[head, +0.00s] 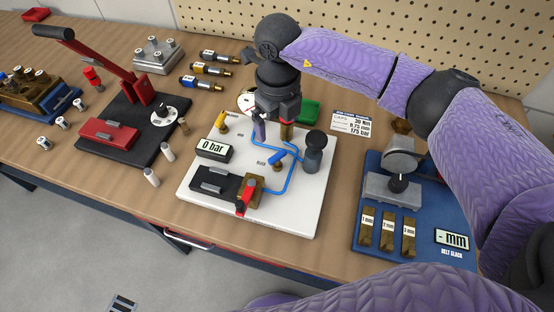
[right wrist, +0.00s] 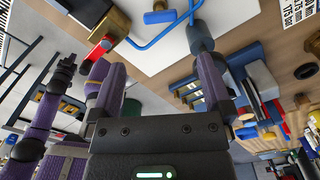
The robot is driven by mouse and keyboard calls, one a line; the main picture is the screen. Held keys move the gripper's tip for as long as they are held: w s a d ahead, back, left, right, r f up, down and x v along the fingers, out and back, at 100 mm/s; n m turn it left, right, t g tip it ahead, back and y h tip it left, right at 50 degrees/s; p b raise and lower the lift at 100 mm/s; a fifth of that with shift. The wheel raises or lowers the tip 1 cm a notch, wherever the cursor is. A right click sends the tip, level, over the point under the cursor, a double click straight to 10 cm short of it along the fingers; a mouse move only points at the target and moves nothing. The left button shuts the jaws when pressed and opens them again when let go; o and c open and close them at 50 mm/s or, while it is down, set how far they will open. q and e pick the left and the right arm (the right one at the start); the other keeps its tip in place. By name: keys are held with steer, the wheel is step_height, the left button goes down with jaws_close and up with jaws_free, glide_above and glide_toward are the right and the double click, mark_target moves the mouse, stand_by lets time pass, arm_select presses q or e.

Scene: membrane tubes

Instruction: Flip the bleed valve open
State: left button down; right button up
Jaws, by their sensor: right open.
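A white test board (head: 300,212) carries blue tubing and two levered valves. A red lever (head: 243,202) sits on a brass block (head: 254,184) at the board's front. A blue lever (head: 277,157) sits on the tubing nearer the middle. No label shows which is the bleed valve. The red lever (right wrist: 100,48) and blue lever (right wrist: 160,16) also show in the right wrist view. My right gripper (head: 273,130) is open over the back of the board, behind the blue lever. Its fingers (right wrist: 163,80) are apart with nothing between them.
On the board, a gauge reading 0 bar (head: 214,149) stands left and a dark cylinder (head: 314,152) stands right. A red-levered press (head: 125,125) is farther left, a blue belt fixture (head: 415,225) right. A green tray (head: 308,112) lies behind.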

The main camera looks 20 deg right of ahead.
mark_target(277, 155)
step_height(277, 155, down, 10)
steer(key=shift+f+b, duration=0.1)
steer(key=shift+b, duration=0.6)
steer(key=shift+w, duration=0.1)
steer(key=c, duration=1.2)
steer(key=n+b, duration=0.2)
steer(key=n, duration=0.3)
steer(key=shift+n, duration=0.6)
